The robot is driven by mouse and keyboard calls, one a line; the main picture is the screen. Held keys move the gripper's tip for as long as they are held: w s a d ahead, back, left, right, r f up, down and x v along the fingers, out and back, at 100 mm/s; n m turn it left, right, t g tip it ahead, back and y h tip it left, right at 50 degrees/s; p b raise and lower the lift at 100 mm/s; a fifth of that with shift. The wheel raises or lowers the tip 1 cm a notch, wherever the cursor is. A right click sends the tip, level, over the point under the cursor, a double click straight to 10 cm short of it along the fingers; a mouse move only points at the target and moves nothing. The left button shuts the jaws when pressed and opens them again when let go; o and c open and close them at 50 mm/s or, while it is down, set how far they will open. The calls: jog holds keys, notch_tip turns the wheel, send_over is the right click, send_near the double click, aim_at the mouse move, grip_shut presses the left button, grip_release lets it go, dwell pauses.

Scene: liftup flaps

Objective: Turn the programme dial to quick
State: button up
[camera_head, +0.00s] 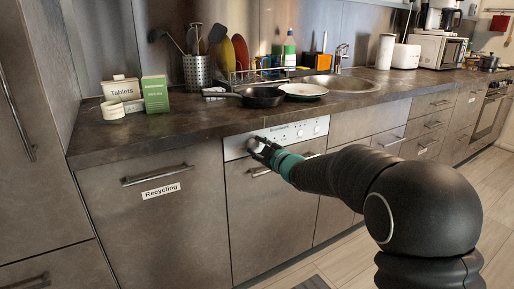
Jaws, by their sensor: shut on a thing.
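The dishwasher (270,210) has a pale control panel (315,129) along its top edge, just below the worktop. Small marks and buttons show on the panel, too small to read. My gripper (256,147) is at the left part of this panel, shut on a rounded, light grey knob, the programme dial (252,145). The gripper and dial overlap, so most of the dial and its markings are hidden. I cannot tell which setting the dial points to. The dishwasher door looks closed.
The dark worktop (160,142) runs above the panel, with a pan (262,97) and a plate (303,90) near its edge. A drawer labelled Recycling (161,191) is left of the dishwasher. Door handles stick out. Floor (345,262) is open in front.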

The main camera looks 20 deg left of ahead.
jog(key=o, duration=1.2)
jog(key=shift+w+d+f, duration=0.1)
jog(key=shift+d, duration=0.05)
jog(key=shift+c, duration=0.2)
jog(key=v, duration=1.2)
